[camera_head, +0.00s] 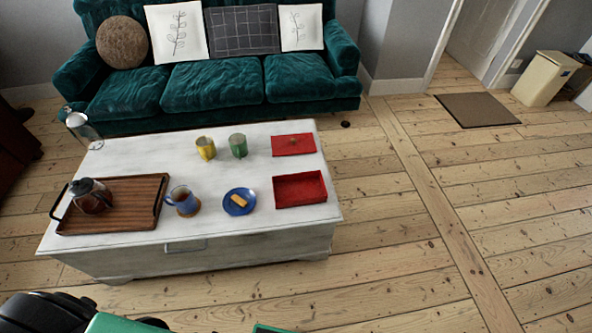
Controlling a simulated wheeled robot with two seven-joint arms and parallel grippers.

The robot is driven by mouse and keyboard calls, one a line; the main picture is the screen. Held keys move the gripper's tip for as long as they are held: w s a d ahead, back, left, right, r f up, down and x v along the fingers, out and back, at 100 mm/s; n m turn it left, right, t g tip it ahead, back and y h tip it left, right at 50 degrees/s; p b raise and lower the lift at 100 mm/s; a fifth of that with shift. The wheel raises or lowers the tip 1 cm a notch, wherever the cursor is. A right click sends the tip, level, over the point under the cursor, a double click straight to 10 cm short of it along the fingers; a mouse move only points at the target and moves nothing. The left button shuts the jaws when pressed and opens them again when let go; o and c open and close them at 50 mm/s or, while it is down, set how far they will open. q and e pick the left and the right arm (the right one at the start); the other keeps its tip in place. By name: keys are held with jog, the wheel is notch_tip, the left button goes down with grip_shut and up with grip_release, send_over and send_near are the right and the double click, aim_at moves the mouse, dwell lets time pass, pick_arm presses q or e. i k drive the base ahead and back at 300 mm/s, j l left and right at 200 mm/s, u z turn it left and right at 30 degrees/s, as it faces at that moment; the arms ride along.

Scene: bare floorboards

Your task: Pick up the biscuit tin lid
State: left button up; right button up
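The biscuit tin lid (305,145), a flat red rectangle with a small knob on top, lies on the white coffee table (140,147) near its far right corner. The open red biscuit tin (317,198) stands just in front of the lid, apart from it. Neither of my grippers can be made out. Only black and green parts, which look like my own body, show at the bottom edge, well short of the lid.
On the table are a yellow mug (205,149), a green mug (238,146), a blue mug (182,200), a blue plate (233,208) with a biscuit, and a wooden tray (135,190) with a coffee press (91,197). A teal sofa (212,87) stands behind.

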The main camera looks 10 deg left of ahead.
aim_at(301, 143)
jog(key=u, duration=1.05)
jog(key=l+u, duration=1.4)
jog(key=k+l+u, duration=0.15)
jog(key=l+u, duration=0.3)
